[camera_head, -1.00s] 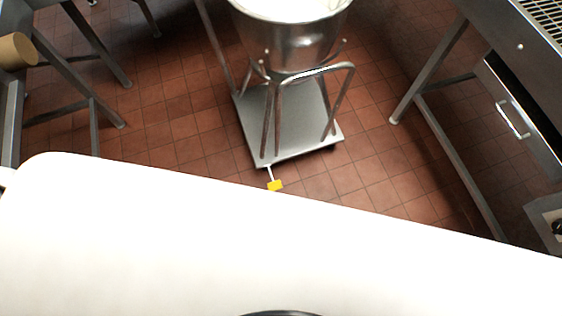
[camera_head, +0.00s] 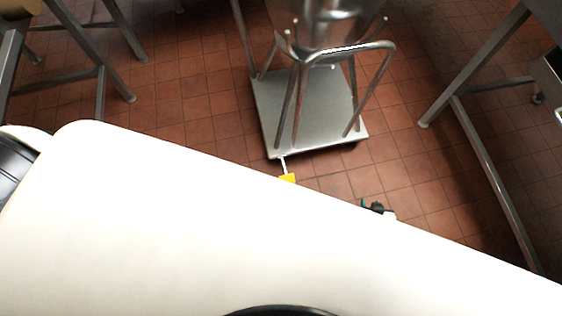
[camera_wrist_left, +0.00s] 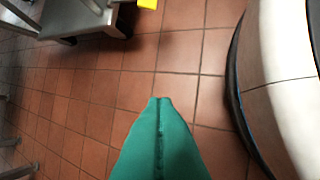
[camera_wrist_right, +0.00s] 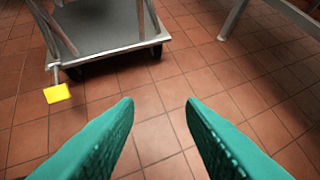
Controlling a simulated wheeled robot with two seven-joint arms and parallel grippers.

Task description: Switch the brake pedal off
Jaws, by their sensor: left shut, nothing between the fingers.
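The brake pedal (camera_head: 287,178) is a small yellow pad on a thin metal lever at the front edge of a wheeled platform (camera_head: 318,128). In the head view my white body partly covers the pad. The pedal also shows at the left of the right wrist view (camera_wrist_right: 57,93) and at the top edge of the left wrist view (camera_wrist_left: 148,3). My right gripper (camera_wrist_right: 160,104) is open and empty, low over the floor to the right of the pedal. In the head view only its tip (camera_head: 372,206) shows. My left gripper (camera_wrist_left: 159,100) is shut and empty, apart from the pedal.
A metal bowl (camera_head: 325,18) stands on bent tube legs on the platform. Table legs stand at the left (camera_head: 103,92) and right (camera_head: 470,75). The red tile floor (camera_head: 405,165) around the pedal is clear.

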